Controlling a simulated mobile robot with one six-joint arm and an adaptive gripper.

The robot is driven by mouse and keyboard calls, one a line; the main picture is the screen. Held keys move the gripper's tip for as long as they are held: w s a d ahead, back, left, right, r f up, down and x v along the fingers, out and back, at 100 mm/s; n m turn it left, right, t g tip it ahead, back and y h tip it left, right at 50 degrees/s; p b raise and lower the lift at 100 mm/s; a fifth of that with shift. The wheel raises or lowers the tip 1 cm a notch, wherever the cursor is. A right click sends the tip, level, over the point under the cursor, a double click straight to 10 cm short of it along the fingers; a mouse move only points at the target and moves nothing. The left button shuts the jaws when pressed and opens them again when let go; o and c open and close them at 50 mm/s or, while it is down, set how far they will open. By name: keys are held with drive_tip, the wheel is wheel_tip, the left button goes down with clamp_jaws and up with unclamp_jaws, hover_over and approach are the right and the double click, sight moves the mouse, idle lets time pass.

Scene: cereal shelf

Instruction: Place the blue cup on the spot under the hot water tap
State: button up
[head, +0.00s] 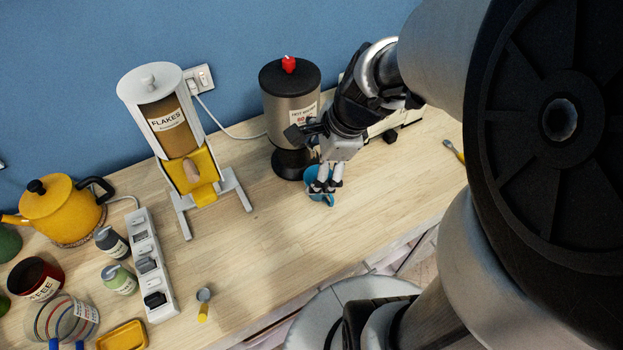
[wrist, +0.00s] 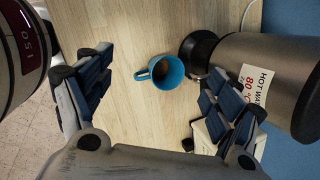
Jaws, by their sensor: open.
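The blue cup (head: 309,178) stands upright on the wooden counter, close in front of the hot water dispenser (head: 276,99). The wrist view shows the cup (wrist: 157,63) from above, with something brown inside and its handle pointing left. The dispenser (wrist: 262,75) is a steel cylinder with a black lid, red knob and black base; its label shows in the wrist view. The cup is beside the base, and I cannot tell if they touch. My gripper (head: 326,186) points down at the cup, its fingers open (wrist: 156,86). The tap is hidden.
A flakes dispenser (head: 165,120) stands left of the hot water dispenser. A yellow kettle (head: 62,208), power strip (head: 152,265), jars and a yellow tray (head: 122,335) are farther left. The counter (head: 270,240) in front of the cup is clear. A blue wall stands behind.

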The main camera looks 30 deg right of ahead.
drive_tip(key=s+a+r+n+h, duration=0.1)
drive_tip(key=s+a+r+n, duration=0.2)
drive_tip(key=s+n, duration=0.3)
drive_tip(key=s+a+r+n+h, duration=0.1)
drive_tip(key=s+a+r+n, duration=0.3)
drive_tip(key=n, duration=1.1)
drive_tip(key=s+r, duration=0.1)
drive_tip(key=s, duration=0.2)
drive_tip(key=shift+a+n+t, duration=0.25)
drive_tip(key=shift+n+t, duration=0.05)
drive_tip(key=shift+f+b, duration=0.35)
